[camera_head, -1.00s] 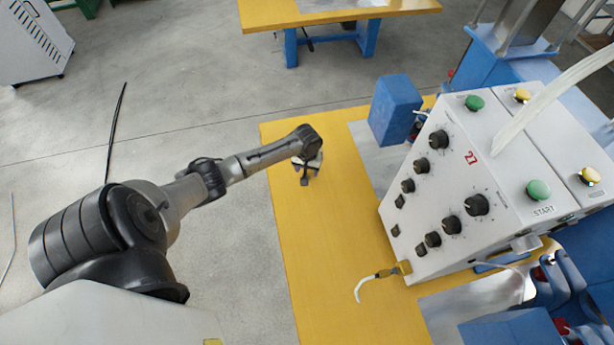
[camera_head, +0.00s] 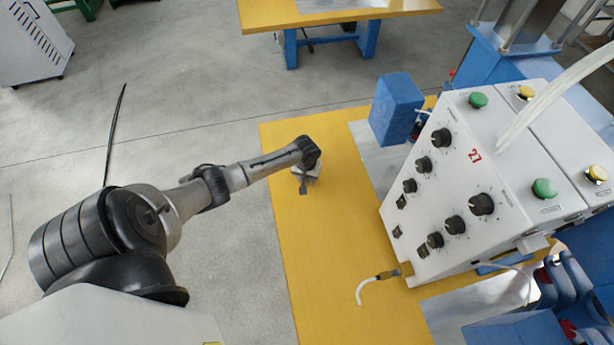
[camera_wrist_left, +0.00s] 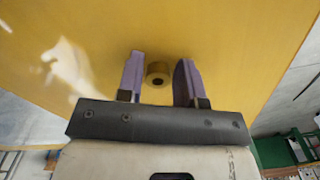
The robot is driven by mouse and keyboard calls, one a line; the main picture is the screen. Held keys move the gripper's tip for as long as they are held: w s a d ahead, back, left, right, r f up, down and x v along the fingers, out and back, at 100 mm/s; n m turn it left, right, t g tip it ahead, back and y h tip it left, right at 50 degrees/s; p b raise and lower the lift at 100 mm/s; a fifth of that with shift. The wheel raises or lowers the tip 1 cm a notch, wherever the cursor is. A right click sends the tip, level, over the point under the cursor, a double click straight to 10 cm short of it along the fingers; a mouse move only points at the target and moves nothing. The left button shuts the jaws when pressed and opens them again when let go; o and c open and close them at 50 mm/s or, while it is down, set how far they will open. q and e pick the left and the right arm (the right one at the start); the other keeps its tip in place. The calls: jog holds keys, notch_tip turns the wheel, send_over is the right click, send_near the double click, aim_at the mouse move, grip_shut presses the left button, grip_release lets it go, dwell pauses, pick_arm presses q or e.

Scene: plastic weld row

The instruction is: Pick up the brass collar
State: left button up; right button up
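The brass collar (camera_wrist_left: 158,74) shows in the left wrist view as a short yellow-gold ring with a dark hole, on the yellow tabletop. My left gripper (camera_wrist_left: 161,73) is open, with one finger on each side of the collar and a gap visible on both sides. Whether the fingertips are down at the collar's height is hard to tell. In the head view my left gripper (camera_head: 304,187) points down over the yellow table, and the collar is hidden there under the gripper and wrist. My right gripper is not in view.
The yellow table (camera_head: 320,270) is bare around the gripper. A white control box (camera_head: 465,190) with knobs and buttons stands to the right, with a blue block (camera_head: 396,108) at its far side. A white cable (camera_head: 362,288) lies near the box.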

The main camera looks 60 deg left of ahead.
pick_arm(q)
jog(key=c, duration=0.5)
jog(key=shift+o, duration=0.2)
